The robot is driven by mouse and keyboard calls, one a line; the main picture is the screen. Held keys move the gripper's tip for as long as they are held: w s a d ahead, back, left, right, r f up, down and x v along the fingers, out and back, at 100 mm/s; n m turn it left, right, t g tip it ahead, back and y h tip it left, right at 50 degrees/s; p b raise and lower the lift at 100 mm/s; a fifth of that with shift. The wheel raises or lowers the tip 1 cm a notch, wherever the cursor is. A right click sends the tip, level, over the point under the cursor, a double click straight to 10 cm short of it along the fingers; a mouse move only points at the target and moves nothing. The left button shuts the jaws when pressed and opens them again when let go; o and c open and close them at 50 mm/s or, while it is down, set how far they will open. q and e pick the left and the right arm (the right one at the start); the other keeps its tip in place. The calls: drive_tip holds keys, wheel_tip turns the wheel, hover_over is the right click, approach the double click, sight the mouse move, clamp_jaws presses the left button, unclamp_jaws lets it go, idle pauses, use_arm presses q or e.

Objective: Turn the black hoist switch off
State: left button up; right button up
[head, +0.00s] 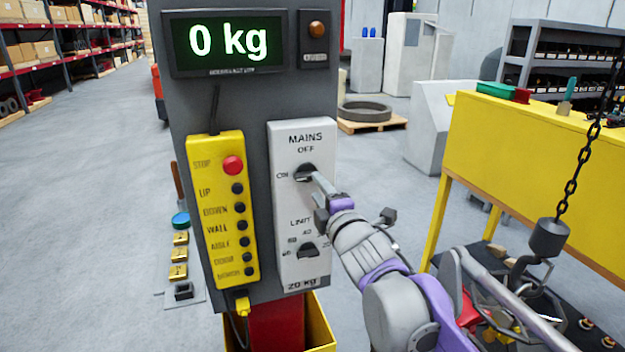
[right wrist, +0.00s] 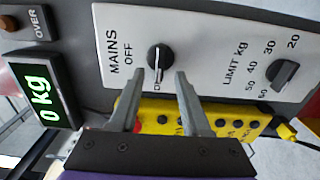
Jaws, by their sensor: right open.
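The black MAINS switch knob (head: 305,173) is on the upper part of a white panel, with OFF printed above it and ON to its left. It also shows in the right wrist view (right wrist: 159,57), where its white mark points down at the ON label. My right gripper (head: 318,182) is right in front of the knob. In the right wrist view my right gripper (right wrist: 160,74) is open, its fingers on either side of the knob's ON end. Whether they touch the knob I cannot tell. My left gripper is not in view.
A black LIMIT knob (head: 307,250) sits lower on the same panel. A yellow pendant with a red stop button (head: 233,165) hangs to the left. A display (head: 228,42) above reads 0 kg. A chain hook (head: 549,237) hangs at right before a yellow bench (head: 520,155).

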sight(310, 178)
drive_tip(key=x, duration=0.5)
drive_tip(key=shift+s, duration=0.1)
clamp_jaws()
